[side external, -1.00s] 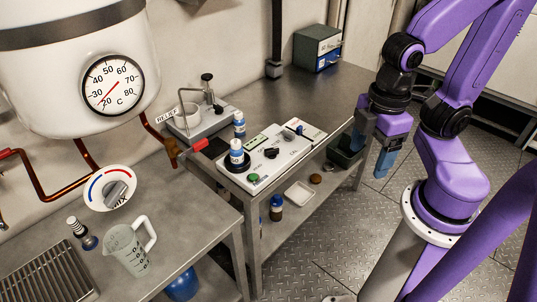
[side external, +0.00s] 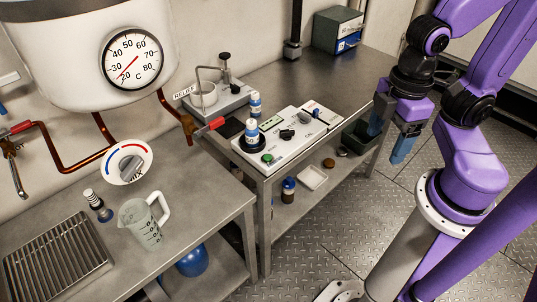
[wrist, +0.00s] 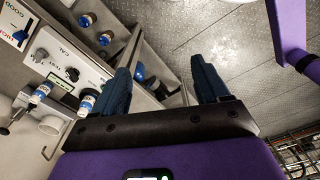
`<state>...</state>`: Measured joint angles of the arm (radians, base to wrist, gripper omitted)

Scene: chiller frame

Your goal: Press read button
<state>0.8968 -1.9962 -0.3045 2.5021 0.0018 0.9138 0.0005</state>
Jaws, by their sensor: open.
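The white instrument panel (side external: 302,142) lies on the far metal bench. A green round button (side external: 267,159) sits at its near left corner; no "read" label is legible. The panel also has a small green display (side external: 271,123), a black knob (side external: 287,134) and a grey knob (side external: 303,117). A blue-and-white bottle (side external: 251,130) stands on a dark round base behind the button. My gripper (side external: 389,132) is open and empty, off the bench's right edge, apart from the panel. In the wrist view its fingers (wrist: 166,90) are spread; the panel (wrist: 52,68) is at left and I cannot make out the button.
A second bottle (side external: 255,104) and a stand marked RELIEF (side external: 218,99) are behind the panel. A red-handled valve (side external: 213,124) is left of it. A measuring jug (side external: 142,219) stands on the near bench.

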